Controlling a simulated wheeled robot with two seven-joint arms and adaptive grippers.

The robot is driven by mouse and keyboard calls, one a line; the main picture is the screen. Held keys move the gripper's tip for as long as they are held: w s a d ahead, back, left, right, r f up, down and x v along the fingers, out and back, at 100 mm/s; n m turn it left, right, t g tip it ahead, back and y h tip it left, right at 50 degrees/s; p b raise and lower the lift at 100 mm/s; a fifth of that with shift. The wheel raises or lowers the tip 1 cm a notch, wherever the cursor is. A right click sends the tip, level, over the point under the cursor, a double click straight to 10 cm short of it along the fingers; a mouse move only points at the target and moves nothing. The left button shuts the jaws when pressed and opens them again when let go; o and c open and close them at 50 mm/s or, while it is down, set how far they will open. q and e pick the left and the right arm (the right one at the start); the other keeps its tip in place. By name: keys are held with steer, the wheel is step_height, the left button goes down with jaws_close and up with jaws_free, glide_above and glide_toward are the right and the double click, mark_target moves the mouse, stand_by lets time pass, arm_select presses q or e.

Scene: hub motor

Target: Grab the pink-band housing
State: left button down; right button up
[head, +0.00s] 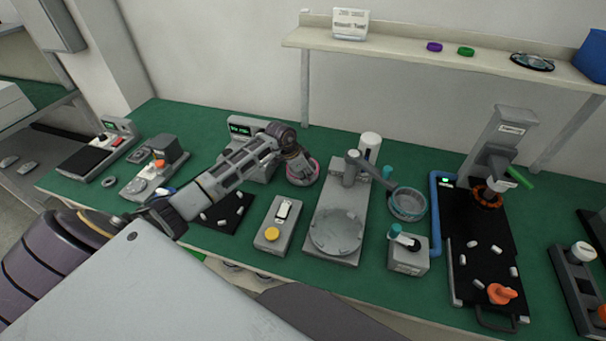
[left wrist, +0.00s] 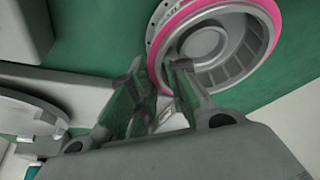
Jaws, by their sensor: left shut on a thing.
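The pink-band housing (head: 311,178) is a round grey drum with a pink ring, on the green bench top at the back, right of a grey device with a green display. In the left wrist view, the housing (left wrist: 212,44) shows its open, ribbed inside and hub. My left gripper (head: 299,166) reaches it from the left and is shut on its rim. In the left wrist view, the fingertips (left wrist: 165,75) straddle the near left edge of the pink rim. Whether the housing is clear of the bench is hard to tell. My right gripper is not in view.
Right of the housing stands a grey fixture (head: 336,232) with a post and round plate. A teal-rimmed round container (head: 408,204) lies farther right. A box with a yellow button (head: 271,235) is nearer the front. A shelf (head: 400,47) runs above the bench.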

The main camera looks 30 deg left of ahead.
arm_select(q)
steer(key=shift+w, duration=0.1)
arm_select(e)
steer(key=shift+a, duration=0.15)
arm_select(q)
steer(key=shift+r, duration=0.6)
step_height(320, 180, up, 9)
steer(key=shift+b, duration=0.3)
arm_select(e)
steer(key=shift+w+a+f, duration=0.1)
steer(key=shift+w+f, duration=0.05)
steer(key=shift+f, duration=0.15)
arm_select(q)
steer(key=shift+d+f, duration=0.1)
steer(key=shift+d, duration=0.05)
